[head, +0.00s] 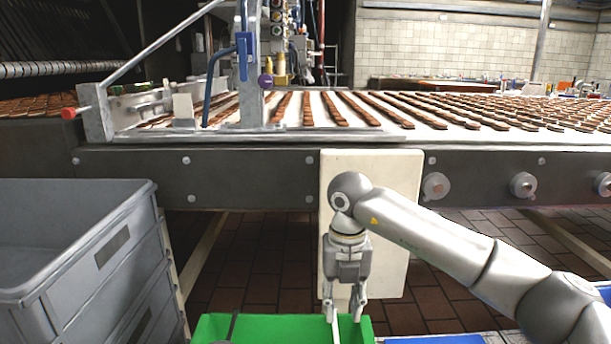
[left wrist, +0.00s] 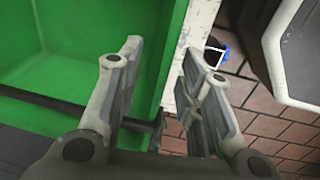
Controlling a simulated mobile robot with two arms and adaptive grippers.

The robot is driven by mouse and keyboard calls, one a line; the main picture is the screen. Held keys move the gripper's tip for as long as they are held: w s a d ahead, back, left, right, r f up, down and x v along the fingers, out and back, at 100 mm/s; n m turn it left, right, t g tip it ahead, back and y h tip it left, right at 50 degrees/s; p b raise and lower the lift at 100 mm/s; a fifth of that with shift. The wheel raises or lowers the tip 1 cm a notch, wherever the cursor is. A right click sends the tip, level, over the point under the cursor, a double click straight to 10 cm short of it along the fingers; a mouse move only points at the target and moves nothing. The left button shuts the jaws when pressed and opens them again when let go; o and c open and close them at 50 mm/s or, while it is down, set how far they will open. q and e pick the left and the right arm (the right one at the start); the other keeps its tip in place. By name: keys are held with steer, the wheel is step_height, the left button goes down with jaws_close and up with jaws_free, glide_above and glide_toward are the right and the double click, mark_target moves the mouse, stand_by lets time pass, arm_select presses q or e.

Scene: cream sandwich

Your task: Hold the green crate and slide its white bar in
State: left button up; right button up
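The green crate (head: 275,327) is cut off by the bottom edge of the head view. Its green inside fills the left of the left wrist view (left wrist: 65,45). A thin white bar (head: 335,328) stands at the crate's right part, below my right gripper (head: 343,312). That gripper points down with its fingers apart, and the bar shows between them, nearer the left finger. My left gripper (left wrist: 160,58) is open, its fingers on either side of the crate's wall with its white edge (left wrist: 181,82). Contact cannot be told. The left gripper is not clearly seen in the head view.
Grey stacked crates (head: 75,235) stand at the left. A conveyor (head: 250,175) carrying rows of brown biscuits crosses behind, with a cream panel (head: 385,240) in front. A dark rod (left wrist: 75,108) crosses the crate in the left wrist view. Blue items (head: 440,339) lie right of the crate.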

arm_select(q)
steer(key=shift+s+r, duration=0.1)
steer(key=shift+r, duration=0.55)
steer(key=o, duration=0.6)
steer(key=shift+c, duration=0.2)
